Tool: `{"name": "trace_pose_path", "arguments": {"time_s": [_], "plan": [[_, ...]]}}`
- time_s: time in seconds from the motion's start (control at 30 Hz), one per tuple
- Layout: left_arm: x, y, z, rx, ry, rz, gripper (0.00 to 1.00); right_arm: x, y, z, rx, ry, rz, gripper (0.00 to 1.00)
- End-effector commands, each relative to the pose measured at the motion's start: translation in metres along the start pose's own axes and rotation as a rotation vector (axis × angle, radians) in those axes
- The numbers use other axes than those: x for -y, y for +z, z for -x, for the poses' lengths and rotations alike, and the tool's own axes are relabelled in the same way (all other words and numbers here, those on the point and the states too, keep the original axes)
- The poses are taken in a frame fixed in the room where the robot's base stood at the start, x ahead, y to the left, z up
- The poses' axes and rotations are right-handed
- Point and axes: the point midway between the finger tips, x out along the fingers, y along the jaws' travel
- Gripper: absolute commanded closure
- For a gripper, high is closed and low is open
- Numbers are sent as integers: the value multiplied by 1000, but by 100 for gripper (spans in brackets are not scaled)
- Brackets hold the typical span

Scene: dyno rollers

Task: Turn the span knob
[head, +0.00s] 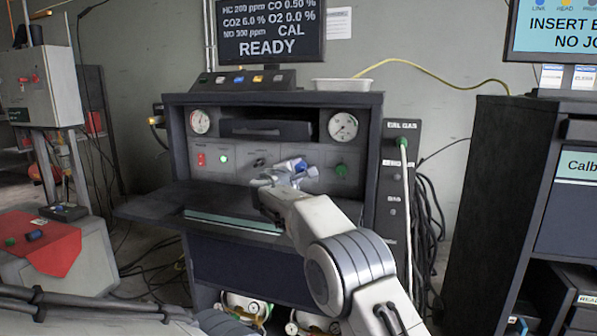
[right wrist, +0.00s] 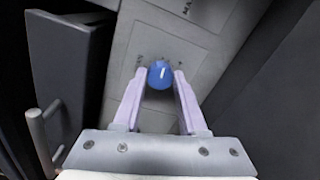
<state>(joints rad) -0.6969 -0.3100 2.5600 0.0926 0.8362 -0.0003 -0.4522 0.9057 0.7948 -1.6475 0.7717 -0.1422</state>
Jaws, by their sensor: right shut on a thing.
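A blue round knob (right wrist: 160,74) sits on the grey panel between the two pale fingers of my right gripper (right wrist: 158,88) in the right wrist view. The fingers are shut on its sides. In the head view my right gripper (head: 292,173) reaches the front panel of the analyser bench (head: 238,174), and blue (head: 300,165) shows at its fingertips. The gripper partly covers the panel there. Lettering beside the knob is too small to read for certain. My left gripper is not in view.
A green knob (head: 341,170) sits just right of my gripper. A red switch (head: 201,159) and a lit green lamp (head: 224,158) are left of it. A dark shelf (head: 150,208) juts out below. A screen (head: 270,30) above reads READY and CAL.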

Motion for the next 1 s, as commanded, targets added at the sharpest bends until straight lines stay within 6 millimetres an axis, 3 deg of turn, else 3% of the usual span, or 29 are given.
{"name": "trace_pose_path", "arguments": {"time_s": [0.17,0.2,0.27,0.67,0.87,1.0], "plan": [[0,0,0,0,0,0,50,1,0,0,1,-1,1,100],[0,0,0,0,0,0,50,1,0,0,1,-1,1,52],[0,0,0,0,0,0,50,1,0,0,1,-1,1,29],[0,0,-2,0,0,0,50,0,0,3,0,0,2,29],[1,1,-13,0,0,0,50,2,-1,26,-1,1,1,29],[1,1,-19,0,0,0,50,1,-1,51,-2,0,3,29]]}}
